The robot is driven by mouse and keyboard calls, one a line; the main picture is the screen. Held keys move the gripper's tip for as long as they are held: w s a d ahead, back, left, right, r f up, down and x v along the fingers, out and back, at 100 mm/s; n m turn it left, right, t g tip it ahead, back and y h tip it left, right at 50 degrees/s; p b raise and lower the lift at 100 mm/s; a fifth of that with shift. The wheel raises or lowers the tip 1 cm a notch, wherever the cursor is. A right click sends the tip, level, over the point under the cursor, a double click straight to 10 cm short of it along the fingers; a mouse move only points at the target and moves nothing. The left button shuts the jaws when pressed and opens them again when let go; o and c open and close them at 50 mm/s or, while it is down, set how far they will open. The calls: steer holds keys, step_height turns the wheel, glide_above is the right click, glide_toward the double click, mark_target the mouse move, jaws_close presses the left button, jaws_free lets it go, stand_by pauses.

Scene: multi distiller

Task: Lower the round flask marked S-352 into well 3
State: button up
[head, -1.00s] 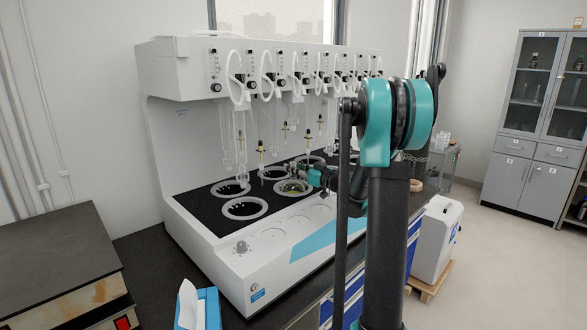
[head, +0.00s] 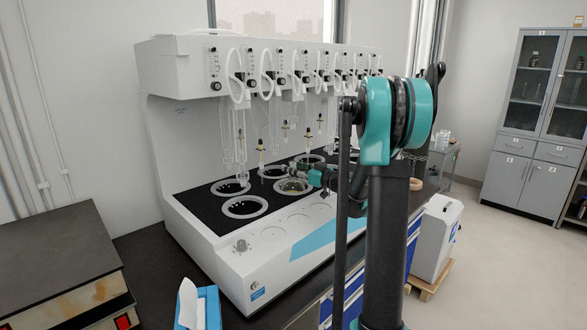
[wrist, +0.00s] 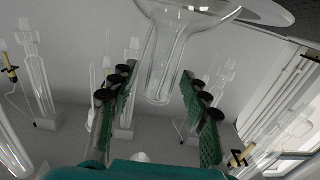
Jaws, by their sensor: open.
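A clear round flask (head: 292,186) sits at the ringed well (head: 277,192) in the front row of the white distiller, second from the left. Its bulb is low in the ring and its neck stands up. My gripper (head: 308,168) is at neck height, just above that ring. In the wrist view, which looks upside down, the flask neck (wrist: 166,72) lies between the two green-padded fingers of my gripper (wrist: 158,78). Gaps show on both sides, so the fingers are open around the neck. No S-352 mark or well number is readable.
An empty-looking ringed well (head: 245,213) is at the front left, with more wells behind. Glass tubes and gold-tipped fittings (head: 261,150) hang over the back row. A blue tissue box (head: 208,308) stands at the front.

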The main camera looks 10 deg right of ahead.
steer(key=v, duration=1.2)
steer(key=shift+a, duration=0.1)
